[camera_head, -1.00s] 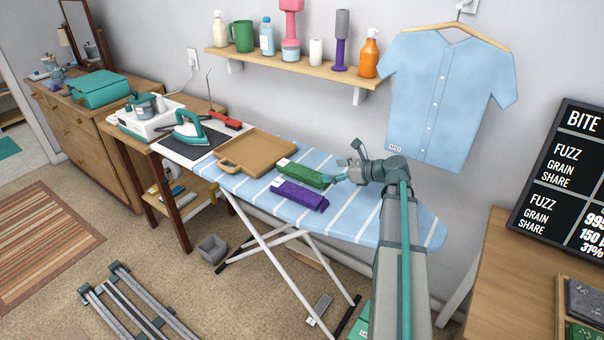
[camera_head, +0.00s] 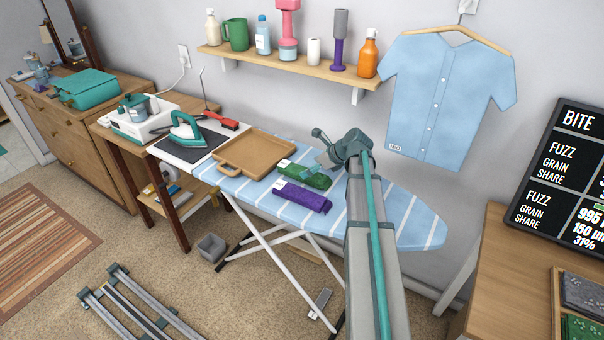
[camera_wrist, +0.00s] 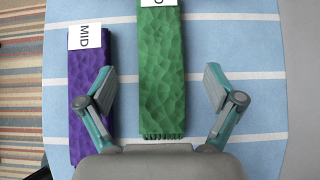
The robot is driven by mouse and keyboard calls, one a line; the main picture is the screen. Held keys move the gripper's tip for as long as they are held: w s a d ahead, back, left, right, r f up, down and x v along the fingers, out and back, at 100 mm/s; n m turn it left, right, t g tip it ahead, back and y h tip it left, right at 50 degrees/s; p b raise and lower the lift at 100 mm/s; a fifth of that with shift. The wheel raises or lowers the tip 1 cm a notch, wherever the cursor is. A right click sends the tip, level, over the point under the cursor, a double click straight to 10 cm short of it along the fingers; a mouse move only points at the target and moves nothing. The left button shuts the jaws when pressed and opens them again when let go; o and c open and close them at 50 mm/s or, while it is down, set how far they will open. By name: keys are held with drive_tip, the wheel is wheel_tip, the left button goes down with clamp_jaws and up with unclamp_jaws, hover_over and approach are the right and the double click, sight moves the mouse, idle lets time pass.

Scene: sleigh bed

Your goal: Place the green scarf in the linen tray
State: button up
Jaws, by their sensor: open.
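The green scarf (camera_head: 306,175) lies folded on the blue striped ironing board (camera_head: 398,215), just behind the purple scarf (camera_head: 302,197). The linen tray (camera_head: 243,160), light brown with a handle, rests on the board to their left. My gripper (camera_head: 322,148) is above the board by the green scarf's right end. In the wrist view my open gripper (camera_wrist: 160,92) has its fingers on either side of the green scarf (camera_wrist: 162,70), empty. The left finger overlaps the purple scarf (camera_wrist: 88,95) in that view.
A teal iron (camera_head: 187,132) stands on a dark mat left of the tray. A wall shelf (camera_head: 290,62) with bottles and a hanging blue shirt (camera_head: 440,100) are behind. The board's right end is clear.

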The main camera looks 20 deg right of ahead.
sight(302, 170)
drive_tip(key=shift+p+x, duration=0.95)
drive_tip(key=shift+x, duration=1.7)
drive_tip(key=c, duration=1.4)
drive_tip(key=shift+r, duration=0.2)
